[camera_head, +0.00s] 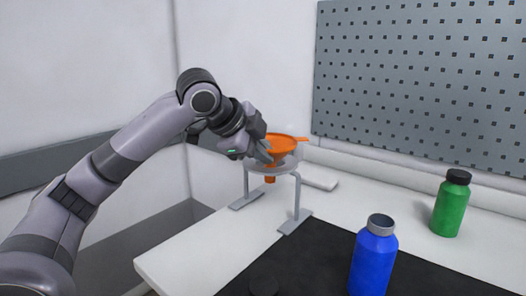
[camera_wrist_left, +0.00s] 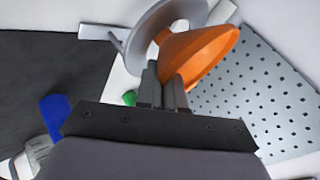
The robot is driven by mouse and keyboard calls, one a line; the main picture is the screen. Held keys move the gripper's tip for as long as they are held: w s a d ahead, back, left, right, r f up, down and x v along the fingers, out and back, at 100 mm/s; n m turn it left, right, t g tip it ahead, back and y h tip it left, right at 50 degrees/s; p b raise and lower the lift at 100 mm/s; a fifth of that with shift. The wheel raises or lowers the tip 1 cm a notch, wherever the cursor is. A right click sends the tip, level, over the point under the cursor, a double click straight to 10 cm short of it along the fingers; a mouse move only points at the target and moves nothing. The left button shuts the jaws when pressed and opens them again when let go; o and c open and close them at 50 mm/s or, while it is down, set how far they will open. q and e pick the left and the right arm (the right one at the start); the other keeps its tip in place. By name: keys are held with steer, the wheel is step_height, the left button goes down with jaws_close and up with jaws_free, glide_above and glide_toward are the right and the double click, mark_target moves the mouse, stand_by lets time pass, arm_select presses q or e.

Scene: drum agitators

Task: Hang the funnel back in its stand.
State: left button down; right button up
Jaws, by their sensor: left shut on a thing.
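The orange funnel (camera_head: 284,144) is in my left gripper (camera_head: 264,152), which is shut on its side. Its wide mouth faces up, a little above the ring of the grey stand (camera_head: 296,196). A short orange piece of spout shows below the ring, so the spout seems to pass through it. In the left wrist view the funnel (camera_wrist_left: 208,52) is beside the fingers (camera_wrist_left: 163,85), and the stand's round ring (camera_wrist_left: 143,32) is close by. Whether the funnel's cone touches the ring is hidden. My right gripper is not in view.
A blue bottle (camera_head: 373,260) stands at the front and a green bottle (camera_head: 451,206) at the right on the white bench (camera_head: 190,250). A dark mat (camera_head: 310,258) covers the front. A perforated panel (camera_head: 425,85) is on the wall behind.

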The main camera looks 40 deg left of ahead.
arm_select(q)
steer(key=shift+f, duration=0.3)
stand_by(0.4)
steer(key=c, duration=1.2)
jaws_free()
steer(key=shift+f, duration=0.15)
steer(key=shift+d+f, duration=0.1)
steer(key=shift+c, duration=0.9)
steer(key=shift+o, duration=0.5)
steer(key=shift+s, duration=0.1)
